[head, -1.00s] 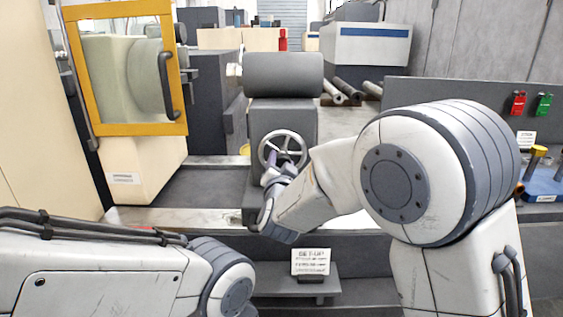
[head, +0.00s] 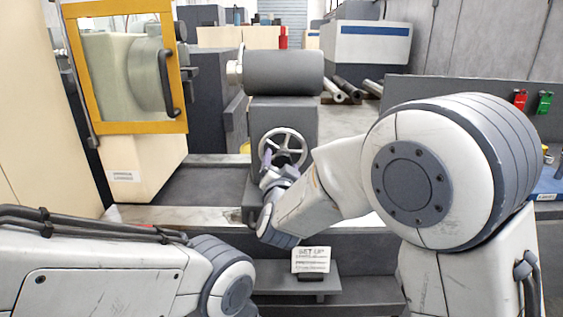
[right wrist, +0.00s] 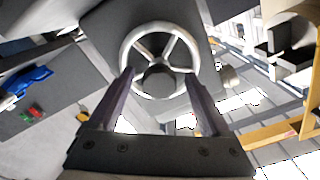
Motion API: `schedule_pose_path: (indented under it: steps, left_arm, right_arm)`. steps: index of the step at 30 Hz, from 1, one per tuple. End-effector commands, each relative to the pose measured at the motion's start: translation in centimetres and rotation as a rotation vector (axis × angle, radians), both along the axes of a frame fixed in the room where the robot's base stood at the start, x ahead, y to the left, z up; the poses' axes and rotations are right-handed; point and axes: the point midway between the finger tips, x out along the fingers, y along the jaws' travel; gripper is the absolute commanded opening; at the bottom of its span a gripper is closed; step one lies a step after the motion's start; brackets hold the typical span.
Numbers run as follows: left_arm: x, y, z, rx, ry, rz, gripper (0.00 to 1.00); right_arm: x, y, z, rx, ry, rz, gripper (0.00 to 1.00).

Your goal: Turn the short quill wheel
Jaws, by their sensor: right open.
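The quill wheel (head: 283,147) is a silver spoked handwheel on the front of the dark grey tailstock (head: 284,75). In the right wrist view the wheel (right wrist: 160,60) shows nearly face-on, with a dark hub. My right gripper (head: 272,165) is in front of the wheel's lower left part in the head view. In the right wrist view its two fingers (right wrist: 158,80) are spread apart, one toward each side of the lower rim, with nothing held between them. Whether a finger touches the rim I cannot tell. My left arm shows at the lower left, but its gripper is out of view.
A yellow-framed door (head: 127,128) with a handle stands at the left. A small sign (head: 310,260) sits on a step below the wheel. Red (head: 520,100) and green (head: 544,103) items are on the grey panel at right. Metal bars (head: 345,90) lie behind.

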Motion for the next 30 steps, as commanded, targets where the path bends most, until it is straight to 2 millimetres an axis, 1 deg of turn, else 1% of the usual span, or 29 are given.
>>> schedule_pose_path:
  steps: [1,6,9,12,15,18,30]
  left_arm:
    - [0.0,0.0,-0.1,0.0,0.0,0.0,0.5]
    - [0.0,0.0,-0.3,0.0,0.0,0.0,0.5]
    - [0.0,0.0,-0.4,0.0,0.0,0.0,0.5]
    - [0.0,0.0,-0.4,0.0,0.0,0.0,0.5]
    - [0.0,0.0,-0.4,0.0,0.0,0.0,0.5]
    - [0.0,0.0,-0.4,0.0,0.0,0.0,0.5]
    - [0.0,0.0,-0.4,0.0,0.0,0.0,0.5]
  right_arm:
    - [-1.1,0.1,0.0,-0.001,-0.001,0.003,0.81]
    - [-4.6,0.1,0.0,-0.001,0.0,0.004,0.81]
    - [-6.4,0.1,-0.1,-0.002,0.0,0.004,0.81]
    - [-7.6,0.1,0.0,-0.001,-0.001,0.003,0.81]
    - [-8.3,0.1,0.0,-0.002,0.001,0.003,0.81]
    - [-8.6,0.0,0.0,-0.002,0.0,0.001,0.81]
    - [-8.6,-0.1,0.0,-0.002,0.0,0.0,0.81]
